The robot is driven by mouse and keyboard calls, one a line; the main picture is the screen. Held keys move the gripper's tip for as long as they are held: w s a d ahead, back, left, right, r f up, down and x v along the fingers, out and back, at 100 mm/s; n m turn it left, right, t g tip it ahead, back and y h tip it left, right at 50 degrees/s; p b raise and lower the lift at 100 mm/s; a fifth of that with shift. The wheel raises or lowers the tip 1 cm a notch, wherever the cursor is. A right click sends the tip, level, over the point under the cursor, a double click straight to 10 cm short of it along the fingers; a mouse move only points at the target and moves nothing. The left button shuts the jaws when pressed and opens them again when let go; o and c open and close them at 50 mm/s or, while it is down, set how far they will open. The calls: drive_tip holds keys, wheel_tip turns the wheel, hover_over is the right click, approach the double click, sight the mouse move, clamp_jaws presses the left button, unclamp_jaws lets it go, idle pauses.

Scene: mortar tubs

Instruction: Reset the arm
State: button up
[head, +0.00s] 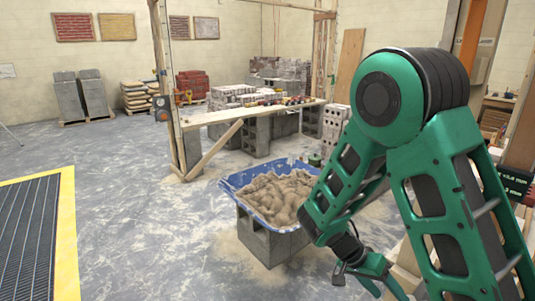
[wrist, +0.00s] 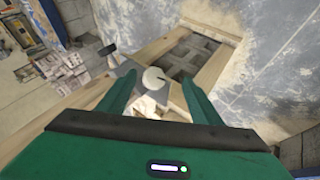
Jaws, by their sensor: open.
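My green arm fills the right side of the head view, folded at its big elbow joint. My gripper (head: 366,274) hangs low at its end, just right of the blue tub. In the wrist view, the two green fingers of my gripper (wrist: 160,86) stand wide apart. A white round thing (wrist: 153,78) shows between them, with pale blocky pieces below it. I cannot tell how far below the fingers they are. Nothing is visibly held. The blue tub (head: 231,186) is full of sandy mortar (head: 278,196) and stands on grey concrete blocks (head: 262,240).
A wooden frame with a plank shelf (head: 235,113) stands behind the tub. Block stacks (head: 262,137) stand beyond it. A yellow-edged grate (head: 67,235) lies at left. Grey floor (head: 130,185) between is clear. The wrist view shows a wooden frame (wrist: 215,68) close by.

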drive_tip(key=s+a+r+n+t+y, duration=0.1)
drive_tip(key=s+r+n+t+y, duration=0.25)
drive_tip(key=r, duration=0.55)
drive_tip(key=a+r+n+t+y, duration=0.1)
drive_tip(key=r+n+t+y, duration=0.2)
drive_tip(key=r+n+y, duration=0.5)
drive_tip(key=s+d+m+g+h, duration=0.1)
drive_tip(key=s+d+m, duration=0.3)
drive_tip(key=s, duration=0.4)
drive_tip(key=s+d+m+g+h, duration=0.2)
drive_tip(key=s+d+m+g, duration=0.2)
drive_tip(key=s+d, duration=0.3)
drive_tip(key=shift+s, duration=1.15)
drive_tip(key=shift+d, duration=0.1)
drive_tip(key=shift+w+f+h, duration=0.2)
drive_tip(key=shift+w+h, duration=0.05)
drive_tip(key=shift+w, duration=0.4)
